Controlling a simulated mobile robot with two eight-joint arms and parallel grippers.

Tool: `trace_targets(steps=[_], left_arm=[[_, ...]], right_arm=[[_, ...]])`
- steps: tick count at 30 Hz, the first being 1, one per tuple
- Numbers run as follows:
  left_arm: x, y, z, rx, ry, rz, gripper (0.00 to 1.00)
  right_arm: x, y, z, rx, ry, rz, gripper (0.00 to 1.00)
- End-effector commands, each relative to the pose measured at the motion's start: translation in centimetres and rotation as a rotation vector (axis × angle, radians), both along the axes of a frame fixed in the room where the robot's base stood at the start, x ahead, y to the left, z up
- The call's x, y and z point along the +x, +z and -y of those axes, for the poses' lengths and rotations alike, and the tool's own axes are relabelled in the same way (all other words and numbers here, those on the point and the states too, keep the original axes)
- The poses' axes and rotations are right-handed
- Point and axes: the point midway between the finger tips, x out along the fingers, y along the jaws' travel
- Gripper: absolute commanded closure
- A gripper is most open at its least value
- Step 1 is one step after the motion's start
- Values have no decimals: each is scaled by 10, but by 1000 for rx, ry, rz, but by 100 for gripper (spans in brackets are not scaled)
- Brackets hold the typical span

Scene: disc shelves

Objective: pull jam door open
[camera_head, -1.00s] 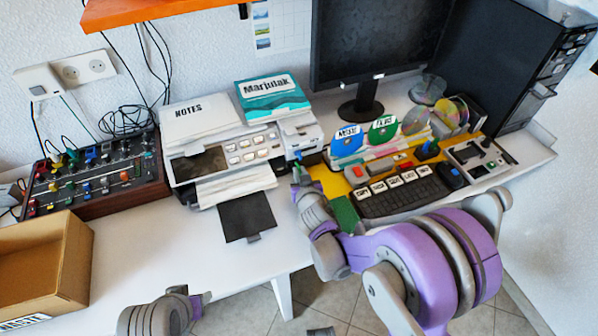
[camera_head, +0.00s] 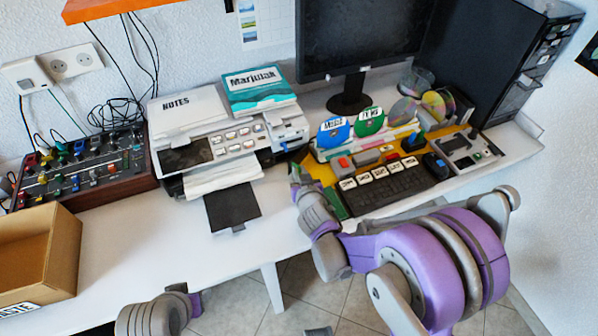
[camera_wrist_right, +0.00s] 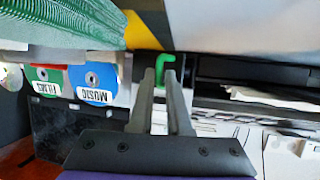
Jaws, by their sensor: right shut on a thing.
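The white-and-grey printer (camera_head: 215,143) stands on the desk, left of the keyboard. A blue part (camera_head: 284,147) shows at its right side. My right gripper (camera_head: 296,173) is just in front of the printer's right end. In the right wrist view its two fingers (camera_wrist_right: 173,100) are close together on a small green hook-shaped handle (camera_wrist_right: 163,66). The handle is beside a dark part of the printer (camera_wrist_right: 250,72). The jam door's outline and how far it stands open cannot be told. My left gripper is out of view; only part of the left arm shows at the bottom.
The keyboard (camera_head: 385,192), disc folders labelled MUSIC (camera_head: 334,131) and FILMS (camera_head: 369,122), and a monitor (camera_head: 362,40) are right of the printer. A black flap (camera_head: 232,207) lies before it. A mixer (camera_head: 80,168) and cardboard box (camera_head: 62,245) are left.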

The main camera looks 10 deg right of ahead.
Motion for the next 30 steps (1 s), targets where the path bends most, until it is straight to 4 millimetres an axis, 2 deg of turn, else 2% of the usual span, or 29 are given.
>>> trace_targets(steps=[1, 7, 8, 12, 26, 30], left_arm=[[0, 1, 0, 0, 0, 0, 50], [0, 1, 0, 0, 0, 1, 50], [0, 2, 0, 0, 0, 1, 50], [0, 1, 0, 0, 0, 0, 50], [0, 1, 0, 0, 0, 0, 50], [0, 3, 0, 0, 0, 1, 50]], right_arm=[[6, 5, 8, -6, -8, 11, 100], [6, 5, 8, -6, -9, 11, 100], [6, 5, 8, -6, -9, 11, 83], [6, 5, 8, -5, -9, 11, 59], [5, 5, 7, -1, -8, 11, 59], [-5, 10, 7, -2, -7, 10, 59]])
